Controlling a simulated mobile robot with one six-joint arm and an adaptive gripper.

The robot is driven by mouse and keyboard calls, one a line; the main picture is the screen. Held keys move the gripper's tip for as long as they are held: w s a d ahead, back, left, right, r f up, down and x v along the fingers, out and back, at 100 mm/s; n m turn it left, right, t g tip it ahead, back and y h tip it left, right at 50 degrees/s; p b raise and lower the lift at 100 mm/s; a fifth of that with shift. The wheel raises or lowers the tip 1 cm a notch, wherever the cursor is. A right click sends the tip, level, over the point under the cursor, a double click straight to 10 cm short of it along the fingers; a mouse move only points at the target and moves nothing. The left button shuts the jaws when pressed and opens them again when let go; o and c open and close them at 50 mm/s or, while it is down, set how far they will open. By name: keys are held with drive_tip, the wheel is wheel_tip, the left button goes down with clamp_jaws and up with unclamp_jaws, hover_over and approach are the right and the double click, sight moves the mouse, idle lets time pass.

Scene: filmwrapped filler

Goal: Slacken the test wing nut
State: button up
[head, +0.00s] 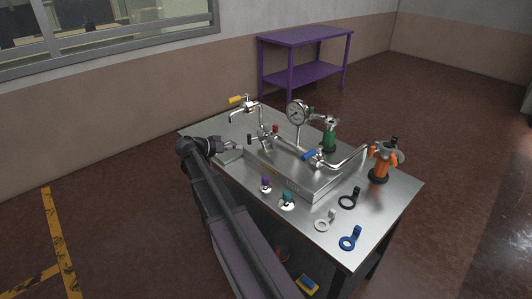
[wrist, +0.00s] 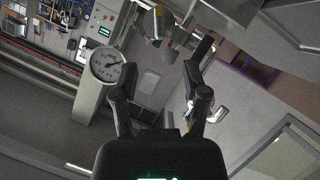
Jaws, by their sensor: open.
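My gripper (head: 234,148) is at the left edge of the steel table, beside the raised metal block (head: 310,186). In the wrist view my gripper (wrist: 160,75) is open, with nothing visible between its fingers. Pipework with a round gauge (head: 297,114) rises from the block. The gauge (wrist: 106,66) also shows in the wrist view, left of the fingers. A red-topped fitting (head: 275,129) and a blue-handled valve (head: 312,155) sit on the pipework. I cannot tell which part is the test wing nut; it is too small or hidden.
A yellow-handled valve (head: 238,99) stands at the back left. Purple-topped (head: 265,183) and teal-topped (head: 287,200) fittings stand at the front. Black (head: 348,201), grey (head: 324,222) and blue (head: 350,240) ring tools lie front right.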

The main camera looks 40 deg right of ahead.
sight(262, 146)
drive_tip(key=shift+w+d+r, duration=0.15)
drive_tip(key=shift+d, duration=0.1)
drive_tip(key=shift+d, duration=0.1)
drive_tip(key=b+x, duration=0.4)
drive_tip(key=x, duration=0.9)
drive_tip(key=shift+d+b, duration=0.3)
drive_tip(key=shift+d, duration=0.05)
drive_tip(key=shift+r, duration=0.1)
clamp_jaws()
drive_tip(key=shift+d, duration=0.35)
drive_tip(key=shift+a, duration=0.35)
